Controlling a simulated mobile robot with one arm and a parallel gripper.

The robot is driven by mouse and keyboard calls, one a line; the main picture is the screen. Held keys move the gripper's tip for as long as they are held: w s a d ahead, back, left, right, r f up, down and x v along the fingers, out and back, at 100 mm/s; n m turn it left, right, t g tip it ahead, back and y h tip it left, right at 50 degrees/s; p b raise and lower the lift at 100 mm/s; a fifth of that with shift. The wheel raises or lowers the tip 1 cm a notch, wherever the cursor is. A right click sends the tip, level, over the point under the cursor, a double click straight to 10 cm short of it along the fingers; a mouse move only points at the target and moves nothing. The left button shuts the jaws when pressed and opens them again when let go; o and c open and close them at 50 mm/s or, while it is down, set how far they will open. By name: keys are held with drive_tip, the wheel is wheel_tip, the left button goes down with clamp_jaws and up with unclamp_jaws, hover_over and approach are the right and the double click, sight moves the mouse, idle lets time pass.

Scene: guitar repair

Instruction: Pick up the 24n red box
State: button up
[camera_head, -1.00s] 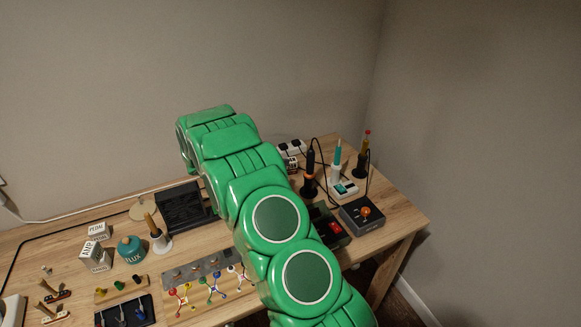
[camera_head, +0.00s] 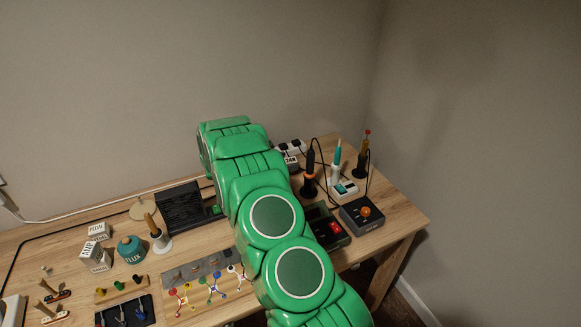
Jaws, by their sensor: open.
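A small box with a white face and dark lettering that seems to read 24N (camera_head: 291,160) stands at the back of the table, just right of my green arm. Its lower left part is hidden by the arm, and I see no red on it. My green arm reaches from the bottom of the view up over the table. My gripper is hidden behind the arm's far end, so its jaws do not show.
Soldering irons in stands (camera_head: 308,187) and a black unit with a red switch (camera_head: 334,227) are right of the arm. A black speaker-like box (camera_head: 180,207), a teal flux jar (camera_head: 131,249) and white boxes (camera_head: 95,256) are left. The wooden table's (camera_head: 402,217) right corner is clear.

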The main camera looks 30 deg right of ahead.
drive_tip(key=c, duration=1.4)
